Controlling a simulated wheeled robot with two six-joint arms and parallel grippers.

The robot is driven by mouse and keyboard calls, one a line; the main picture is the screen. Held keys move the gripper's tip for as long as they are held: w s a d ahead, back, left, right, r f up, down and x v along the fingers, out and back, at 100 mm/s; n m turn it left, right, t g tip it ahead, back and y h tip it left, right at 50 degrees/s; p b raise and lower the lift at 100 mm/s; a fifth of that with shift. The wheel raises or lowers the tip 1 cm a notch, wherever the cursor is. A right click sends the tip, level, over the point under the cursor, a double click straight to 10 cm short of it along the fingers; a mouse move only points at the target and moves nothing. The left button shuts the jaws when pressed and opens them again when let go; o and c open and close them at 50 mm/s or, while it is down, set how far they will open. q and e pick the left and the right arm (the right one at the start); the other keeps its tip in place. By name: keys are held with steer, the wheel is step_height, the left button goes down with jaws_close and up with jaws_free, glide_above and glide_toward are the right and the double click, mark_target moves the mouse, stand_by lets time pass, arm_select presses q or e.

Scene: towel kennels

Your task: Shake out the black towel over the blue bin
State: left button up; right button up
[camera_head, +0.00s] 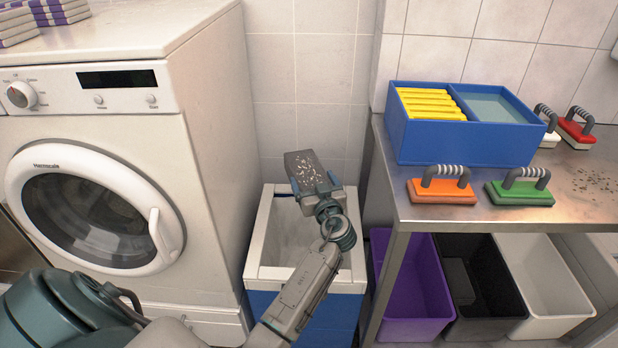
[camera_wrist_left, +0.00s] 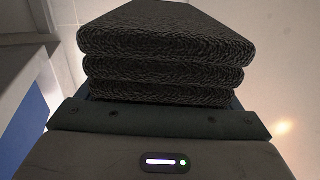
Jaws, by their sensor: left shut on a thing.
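The black towel (camera_head: 306,168) is folded into a thick pad, with pale specks on its upper face in the head view. In the left wrist view its stacked folds (camera_wrist_left: 165,50) stick out beyond the jaws. My left gripper (camera_head: 314,184) is shut on the towel's near end and holds it above the blue bin. The blue bin (camera_head: 263,304) has a blue outside, a white rim and a pale inside. My left forearm crosses in front of its right part and hides some of the opening. My right gripper does not show.
A white washing machine (camera_head: 207,160) stands close left of the bin. At right, a steel table (camera_head: 440,222) holds a blue two-part box (camera_head: 455,145) and several handled brushes. Purple (camera_head: 415,290), black (camera_head: 487,300) and white (camera_head: 545,285) bins sit underneath. Tiled wall is behind.

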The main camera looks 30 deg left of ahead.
arm_select(q)
step_height(320, 180, up, 4)
steer(key=shift+w+r, duration=0.15)
steer(key=shift+a+r, duration=0.1)
steer(key=shift+f, duration=2.15)
steer(key=shift+f, duration=0.1)
